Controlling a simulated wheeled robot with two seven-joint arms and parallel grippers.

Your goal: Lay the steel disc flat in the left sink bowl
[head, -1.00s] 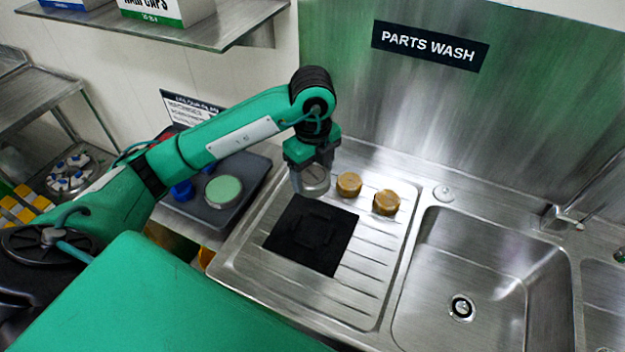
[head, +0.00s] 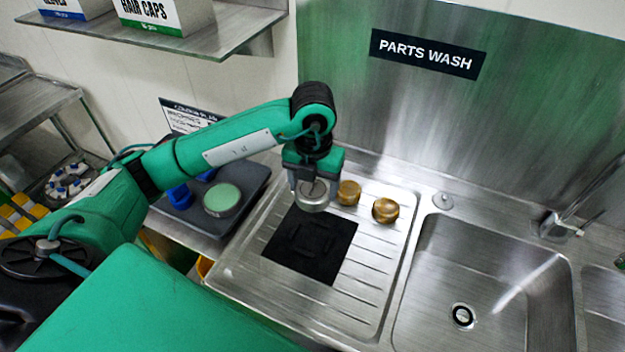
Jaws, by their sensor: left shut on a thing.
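My left gripper (head: 314,184) points down over the ribbed drainboard and is shut on the steel disc (head: 313,201). The disc is a round, silvery piece held close to level at the back edge of the black mat (head: 310,247); whether it touches anything below I cannot tell. The left sink bowl (head: 470,265) is to the right of the drainboard, empty, with a round drain (head: 463,315) in its floor. My right gripper is not in view.
Two brass-coloured round pieces (head: 348,192) (head: 386,210) stand on the drainboard just right of the disc. A faucet (head: 560,222) rises behind the bowls. A grey tray (head: 245,205) with a green-topped disc (head: 222,199) lies left. A shelf (head: 150,40) hangs above.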

